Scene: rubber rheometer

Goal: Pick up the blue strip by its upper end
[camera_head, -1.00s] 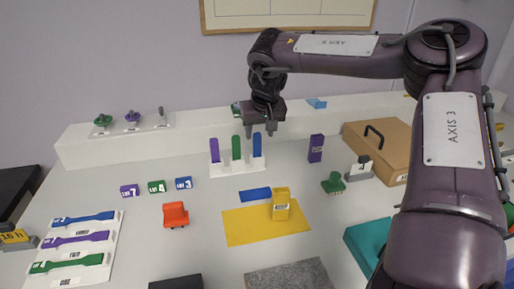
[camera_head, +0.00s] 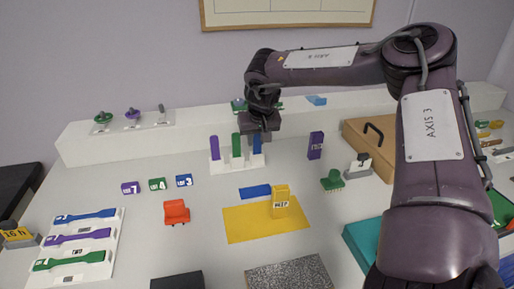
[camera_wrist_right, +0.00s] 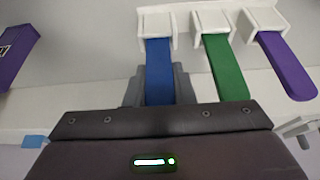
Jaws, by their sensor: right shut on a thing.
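The blue strip (camera_head: 257,149) stands upright in the right slot of a white holder (camera_head: 228,166). My right gripper (camera_head: 257,138) has come down over its upper end. In the right wrist view the blue strip (camera_wrist_right: 158,68) runs between the grey fingers of the gripper (camera_wrist_right: 158,92), which are shut on it. Its other end still sits in the white holder (camera_wrist_right: 157,20). My left gripper is not in view.
A green strip (camera_head: 236,147) and a purple strip (camera_head: 214,148) stand beside the blue one in the same holder. A purple block (camera_head: 316,146) stands to the right. A long white ledge (camera_head: 185,136) runs behind.

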